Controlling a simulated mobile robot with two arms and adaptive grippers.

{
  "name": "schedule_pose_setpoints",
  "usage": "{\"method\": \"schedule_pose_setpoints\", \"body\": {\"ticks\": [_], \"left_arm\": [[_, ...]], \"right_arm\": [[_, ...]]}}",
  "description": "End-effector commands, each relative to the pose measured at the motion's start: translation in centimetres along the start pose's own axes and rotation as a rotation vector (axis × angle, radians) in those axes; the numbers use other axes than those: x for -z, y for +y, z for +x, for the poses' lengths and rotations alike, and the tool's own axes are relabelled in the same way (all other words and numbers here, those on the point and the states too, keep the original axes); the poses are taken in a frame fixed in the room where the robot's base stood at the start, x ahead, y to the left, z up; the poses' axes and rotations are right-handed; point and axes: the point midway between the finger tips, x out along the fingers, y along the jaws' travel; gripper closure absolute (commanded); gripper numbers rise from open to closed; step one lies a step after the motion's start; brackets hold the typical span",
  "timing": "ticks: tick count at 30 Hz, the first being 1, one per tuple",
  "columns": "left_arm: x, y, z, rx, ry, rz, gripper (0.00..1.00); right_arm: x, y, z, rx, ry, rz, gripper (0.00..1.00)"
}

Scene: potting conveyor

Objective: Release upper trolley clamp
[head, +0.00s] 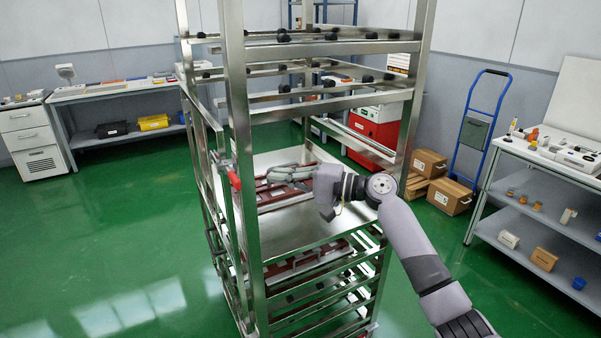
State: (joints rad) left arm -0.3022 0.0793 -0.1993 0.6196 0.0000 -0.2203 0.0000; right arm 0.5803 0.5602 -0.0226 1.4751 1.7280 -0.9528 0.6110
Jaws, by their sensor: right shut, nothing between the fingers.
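A tall steel trolley (233,120) with several shelf levels stands in the middle of the head view. A red clamp handle (234,180) sits on its front left post at mid height. My right arm comes in from the lower right, and my right gripper (270,177) is shut and empty. In the picture its fingertips point left, a short way right of the red handle; I cannot tell whether they touch it. My left gripper is not in view.
A blue hand truck (483,120) and cardboard boxes (449,196) stand behind on the right. A workbench (560,158) is at the right edge and another bench (115,88) at the back left. The green floor left of the trolley is clear.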

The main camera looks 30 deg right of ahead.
Motion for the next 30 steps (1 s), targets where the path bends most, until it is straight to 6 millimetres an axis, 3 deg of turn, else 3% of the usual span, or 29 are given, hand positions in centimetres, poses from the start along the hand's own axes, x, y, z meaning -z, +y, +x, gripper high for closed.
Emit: {"method": "schedule_pose_setpoints", "body": {"ticks": [3, 9, 30], "left_arm": [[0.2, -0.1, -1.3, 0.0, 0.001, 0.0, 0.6], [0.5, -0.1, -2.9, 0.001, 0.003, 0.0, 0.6], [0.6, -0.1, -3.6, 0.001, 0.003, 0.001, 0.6]], "right_arm": [[-0.1, -0.5, 2.5, 0.002, -0.002, 0.002, 1.0], [-2.2, -0.3, 4.3, 0.0, -0.001, 0.001, 1.0], [-3.3, -0.1, 5.8, 0.001, 0.006, 0.002, 1.0]]}}
